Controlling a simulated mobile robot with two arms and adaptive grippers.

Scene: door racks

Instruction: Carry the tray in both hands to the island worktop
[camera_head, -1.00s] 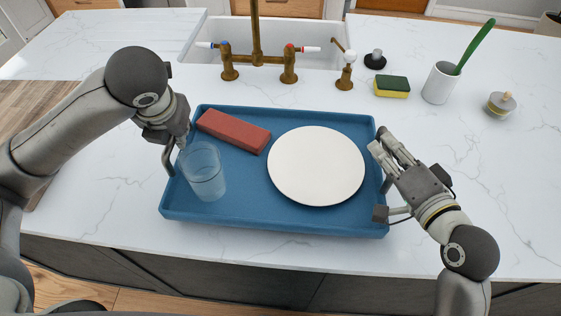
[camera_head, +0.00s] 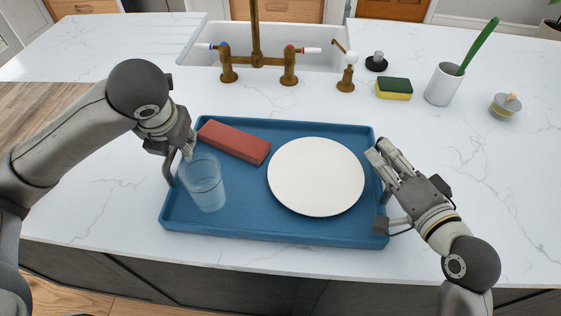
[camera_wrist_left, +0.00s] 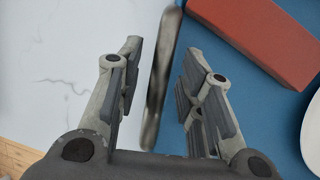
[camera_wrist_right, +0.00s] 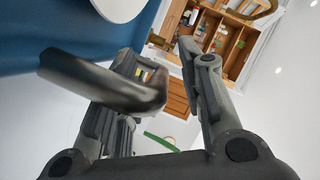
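The blue tray (camera_head: 300,235) is level over the white marble worktop by the sink; whether it touches cannot be told. It bears a red block (camera_head: 234,141), a clear glass (camera_head: 205,183) standing upright, and a white plate (camera_head: 316,176). My left gripper (camera_head: 177,160) is at the tray's left handle. In the left wrist view the open fingers (camera_wrist_left: 154,85) stand either side of the metal handle (camera_wrist_left: 160,80), with gaps. My right gripper (camera_head: 378,183) is at the right end. In the right wrist view its fingers (camera_wrist_right: 160,80) are apart, with the dark handle (camera_wrist_right: 95,80) reaching between them.
A sink (camera_head: 215,40) with a brass tap (camera_head: 257,60) lies behind the tray. A sponge (camera_head: 394,88), a white cup (camera_head: 442,85) with a green brush, and a small lidded pot (camera_head: 505,104) stand at right. The worktop's front edge is close before the tray.

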